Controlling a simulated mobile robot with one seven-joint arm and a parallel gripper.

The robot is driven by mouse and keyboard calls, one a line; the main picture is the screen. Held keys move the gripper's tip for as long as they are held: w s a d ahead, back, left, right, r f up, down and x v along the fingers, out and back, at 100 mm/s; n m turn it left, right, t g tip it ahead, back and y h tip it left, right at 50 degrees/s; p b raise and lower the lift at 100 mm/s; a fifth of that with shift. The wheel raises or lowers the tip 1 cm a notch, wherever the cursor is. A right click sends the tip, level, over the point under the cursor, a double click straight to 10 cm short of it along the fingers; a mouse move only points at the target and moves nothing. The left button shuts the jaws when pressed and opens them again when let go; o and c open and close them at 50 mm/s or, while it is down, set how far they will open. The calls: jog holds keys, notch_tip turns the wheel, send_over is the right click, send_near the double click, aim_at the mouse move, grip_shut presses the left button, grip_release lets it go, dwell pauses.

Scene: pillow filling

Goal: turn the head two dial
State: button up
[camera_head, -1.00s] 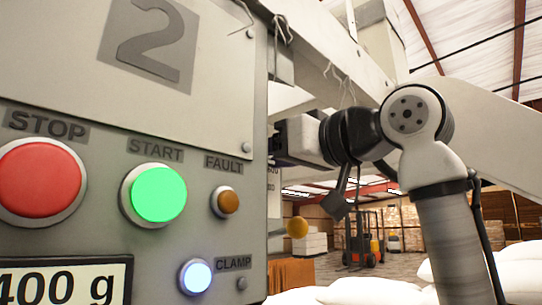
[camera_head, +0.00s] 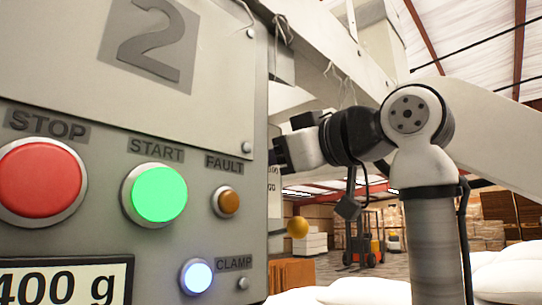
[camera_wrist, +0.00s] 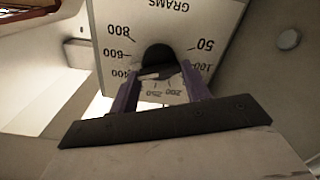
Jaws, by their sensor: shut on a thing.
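The head two dial is a dark rounded knob (camera_wrist: 158,55) on a pale scale plate (camera_wrist: 120,12) in the wrist view. The plate reads GRAMS upside down, with 800, 400, 250, 200, 100 and 50 around the knob. My gripper (camera_wrist: 162,72) has its two purple fingers on either side of the knob, shut on it. A light pointer mark shows at the knob's lower edge, but its exact setting is hard to read. In the head view my gripper (camera_head: 279,152) reaches the side of the head two panel (camera_head: 225,110); the dial is hidden there.
The panel front carries a red STOP button (camera_head: 40,180), a lit green START button (camera_head: 158,194), an amber FAULT lamp (camera_head: 229,202) and a lit CLAMP lamp (camera_head: 197,277). White sacks (camera_head: 350,291) lie at lower right.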

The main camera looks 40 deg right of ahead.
jog(key=n, duration=1.9)
jog(key=shift+f, duration=0.25)
jog(key=shift+n, duration=0.3)
jog(key=o, duration=1)
jog(key=s+d, duration=0.1)
jog(key=s, duration=1.2)
jog(key=shift+s, duration=0.4)
